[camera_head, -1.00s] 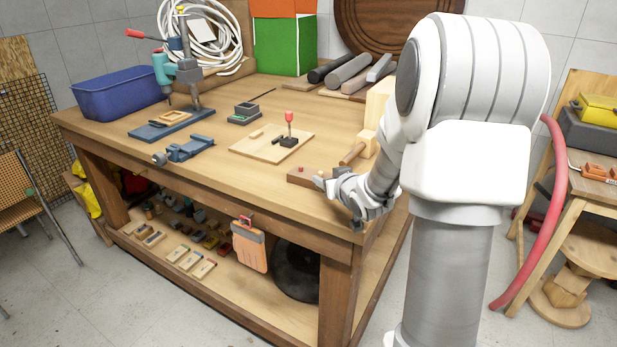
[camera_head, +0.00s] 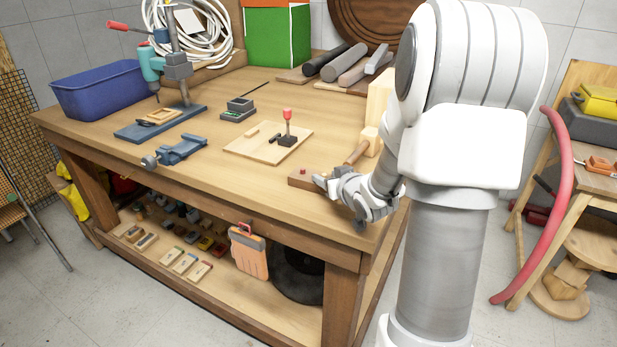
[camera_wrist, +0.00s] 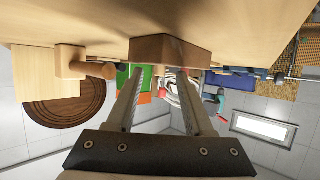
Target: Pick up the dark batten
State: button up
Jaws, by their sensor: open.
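The dark batten (camera_head: 301,179) is a short brown wooden bar lying on the front right part of the bench top, with a small red spot on it. My gripper (camera_head: 321,184) is at its right end, low over the bench edge. In the wrist view, which is upside down, the batten (camera_wrist: 172,50) lies just beyond the fingertips, roughly in line with the gap between them. My gripper (camera_wrist: 160,74) is open, and nothing shows held between its fingers. Whether a finger touches the batten I cannot tell.
A wooden mallet (camera_head: 370,141) lies close behind the batten, with a pale block (camera_head: 380,95) beyond. A board (camera_head: 245,143) with a red-knobbed lever stands left of it. A blue vise (camera_head: 182,150) is further left. Bench top between them is clear.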

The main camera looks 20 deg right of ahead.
jog(key=shift+w+f, duration=0.1)
jog(key=shift+w, duration=0.05)
jog(key=shift+c, duration=0.2)
grip_shut()
jog(key=shift+r, duration=0.2)
